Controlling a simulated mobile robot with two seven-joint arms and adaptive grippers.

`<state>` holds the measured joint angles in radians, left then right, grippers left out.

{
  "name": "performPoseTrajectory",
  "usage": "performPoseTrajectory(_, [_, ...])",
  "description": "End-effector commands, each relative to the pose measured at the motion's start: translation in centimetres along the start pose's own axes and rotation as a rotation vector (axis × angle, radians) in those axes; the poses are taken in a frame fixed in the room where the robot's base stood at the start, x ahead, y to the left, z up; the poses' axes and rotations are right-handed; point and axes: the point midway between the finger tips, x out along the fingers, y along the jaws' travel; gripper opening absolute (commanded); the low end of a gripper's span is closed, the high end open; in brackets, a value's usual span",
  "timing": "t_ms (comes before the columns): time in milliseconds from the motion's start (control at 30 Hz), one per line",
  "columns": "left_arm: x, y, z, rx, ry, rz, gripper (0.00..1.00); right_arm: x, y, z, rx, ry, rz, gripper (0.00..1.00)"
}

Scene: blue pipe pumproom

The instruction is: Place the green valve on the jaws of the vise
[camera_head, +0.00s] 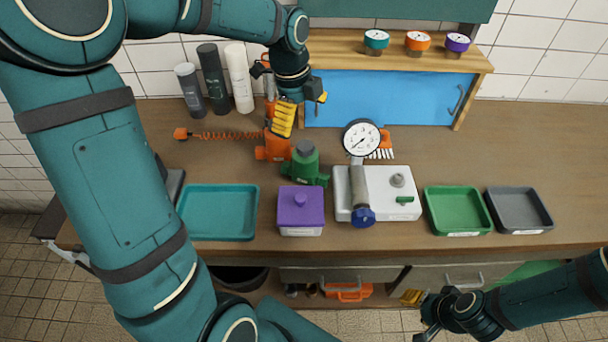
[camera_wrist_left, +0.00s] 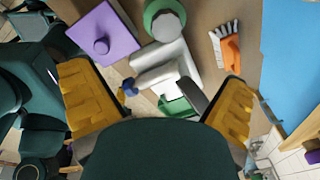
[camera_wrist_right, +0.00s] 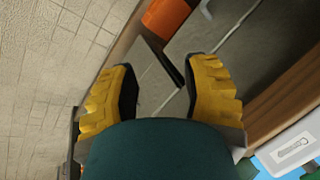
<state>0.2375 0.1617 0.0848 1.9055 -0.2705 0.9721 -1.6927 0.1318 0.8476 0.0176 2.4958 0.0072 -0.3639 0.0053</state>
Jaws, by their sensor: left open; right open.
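The green valve (camera_head: 304,166) stands upright on the workbench, just in front and to the right of the orange vise (camera_head: 272,148). It has a dark round top, and it also shows at the top of the left wrist view (camera_wrist_left: 152,27). My left gripper (camera_head: 283,122) is above the vise in the head view, overlapping it and hiding much of its jaws. It is open and apart from the valve. The left wrist view shows nothing between its yellow fingers at close range. My right gripper (camera_head: 424,308) is open and empty, low in front of the bench's front edge.
A purple box (camera_head: 301,211) stands in front of the valve. A white unit with a gauge (camera_head: 360,138) stands to its right. Teal (camera_head: 218,236), green (camera_head: 458,231) and grey (camera_head: 521,227) trays line the front. Bottles (camera_head: 213,80) stand behind left.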

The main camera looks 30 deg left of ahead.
Motion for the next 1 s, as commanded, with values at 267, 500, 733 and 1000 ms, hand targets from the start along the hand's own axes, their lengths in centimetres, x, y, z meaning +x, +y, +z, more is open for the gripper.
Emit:
performPoseTrajectory(267, [0.1, -1.2, 0.0, 0.505, -0.082, 0.115, 1.0, 2.3, 0.8, 0.7, -0.005, -0.013, 0.0, 0.47])
performPoseTrajectory(500, [2.7, -0.9, 0.3, 0.549, -0.086, 0.13, 1.0, 2.9, 1.0, 1.0, -0.007, -0.018, 0.0, 0.47])
performPoseTrajectory(733, [6.8, -0.6, 0.8, 0.546, -0.086, 0.128, 1.0, 3.7, 1.4, 1.4, -0.009, -0.026, -0.001, 0.47])
performPoseTrajectory(1000, [8.6, -0.5, 1.0, 0.545, -0.086, 0.125, 1.0, 4.0, 1.4, 1.6, -0.01, -0.03, -0.002, 0.47])
